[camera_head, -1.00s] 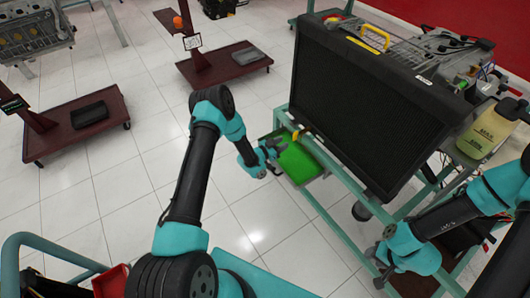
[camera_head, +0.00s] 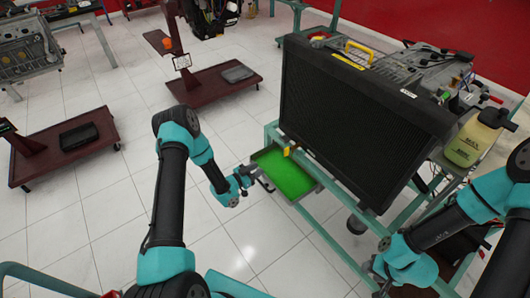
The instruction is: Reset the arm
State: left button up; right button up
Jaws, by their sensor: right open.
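My left arm reaches in from the lower left, and its teal and black gripper (camera_head: 260,179) hangs in the air by the left edge of a green-bottomed tray (camera_head: 292,178). I see nothing held in it, but its jaws are too small to read. My right arm comes in from the right edge. Its gripper (camera_head: 380,279) points down near the lower rails of the engine stand (camera_head: 338,238), open; its fingertips are partly hidden.
A large black radiator (camera_head: 350,118) stands on the stand, with an engine (camera_head: 425,68) behind it and a yellowish fluid bottle (camera_head: 472,142) at right. Dark red wheeled bases (camera_head: 100,152) stand at left. The tiled floor (camera_head: 110,225) between is clear.

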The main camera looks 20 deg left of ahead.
pick_arm(q)
jog(key=s+d+r+n+g+y, duration=0.1)
jog(key=s+d+n+g, duration=0.3)
jog(key=s, duration=0.9)
jog(key=s+d+r+n+g+y, duration=0.1)
jog(key=s+d+n+g+y, duration=0.2)
jog(key=s+g, duration=0.7)
jog(key=s+d+y, duration=0.1)
jog(key=s, duration=0.2)
jog(key=shift+s+r+n+g, duration=0.2)
jog(key=shift+r+n+g, duration=0.1)
jog(key=shift+n, duration=0.1)
